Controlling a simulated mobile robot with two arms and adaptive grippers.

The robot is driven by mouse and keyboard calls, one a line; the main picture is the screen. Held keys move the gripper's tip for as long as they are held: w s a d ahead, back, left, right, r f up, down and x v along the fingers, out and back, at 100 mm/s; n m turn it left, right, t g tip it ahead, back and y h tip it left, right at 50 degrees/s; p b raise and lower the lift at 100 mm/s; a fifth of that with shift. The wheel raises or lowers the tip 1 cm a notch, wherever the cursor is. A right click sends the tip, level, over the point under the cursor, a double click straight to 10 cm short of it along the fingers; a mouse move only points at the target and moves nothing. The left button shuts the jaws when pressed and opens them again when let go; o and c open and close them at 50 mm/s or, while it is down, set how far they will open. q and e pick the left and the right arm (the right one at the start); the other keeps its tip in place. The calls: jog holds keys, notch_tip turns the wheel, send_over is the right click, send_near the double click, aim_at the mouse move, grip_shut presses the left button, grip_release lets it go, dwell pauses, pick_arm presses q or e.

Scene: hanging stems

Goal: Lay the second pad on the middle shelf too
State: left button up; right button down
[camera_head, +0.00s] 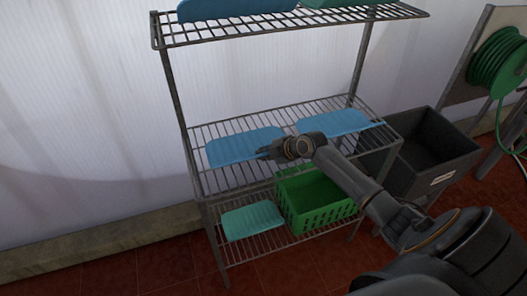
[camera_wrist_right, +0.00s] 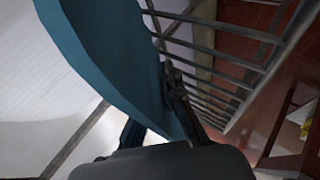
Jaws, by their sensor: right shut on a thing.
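A blue pad (camera_head: 240,147) is at the left part of the middle shelf (camera_head: 222,181). My right gripper (camera_head: 264,153) is shut on this pad's right edge. In the right wrist view the held pad (camera_wrist_right: 115,60) runs up from between my fingers (camera_wrist_right: 160,125), with shelf wires beside it. I cannot tell whether the pad rests on the wires or is just above them. Another blue pad (camera_head: 333,122) lies on the right part of the same shelf, behind my wrist. My left gripper is out of view.
The top shelf (camera_head: 300,25) holds a blue pad (camera_head: 235,8) and a green pad (camera_head: 335,3). The bottom shelf holds a teal pad (camera_head: 253,220) and a green crate (camera_head: 318,212). A dark bin (camera_head: 440,150) and a green hose reel (camera_head: 497,58) are at right.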

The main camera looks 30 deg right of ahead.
jog(key=c, duration=1.5)
grip_release()
jog(key=shift+b+v, duration=0.9)
jog(key=shift+v, duration=5.1)
